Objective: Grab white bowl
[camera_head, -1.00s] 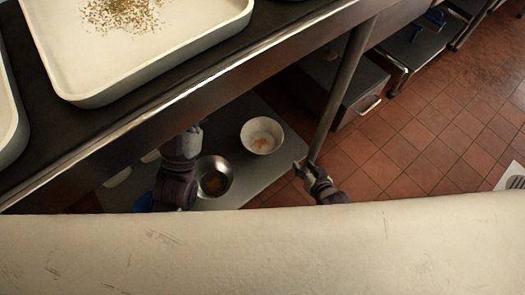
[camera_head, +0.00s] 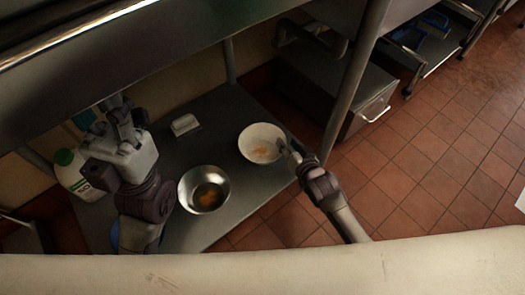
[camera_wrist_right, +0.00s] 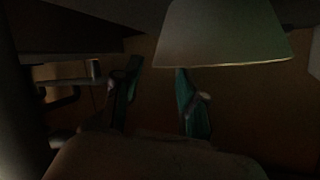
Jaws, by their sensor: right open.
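The white bowl (camera_head: 262,143), with some orange residue inside, sits upright on the lower metal shelf (camera_head: 215,133). My right gripper (camera_head: 290,148) is at the bowl's right rim, and its fingers partly cover that edge. In the right wrist view the fingers (camera_wrist_right: 157,72) are apart, with a pale curved form that looks like the bowl (camera_wrist_right: 225,35) above the right finger. I cannot tell whether they touch. My left gripper (camera_head: 116,106) is at the left over the shelf, away from the white bowl; its finger opening is unclear.
A metal bowl (camera_head: 204,189) with orange contents stands left of and nearer than the white bowl. A small white item (camera_head: 185,124) lies behind it. A white bottle with a green cap (camera_head: 72,172) is at the left. A post (camera_head: 352,85) and upper counter edge (camera_head: 75,45) bound the space.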

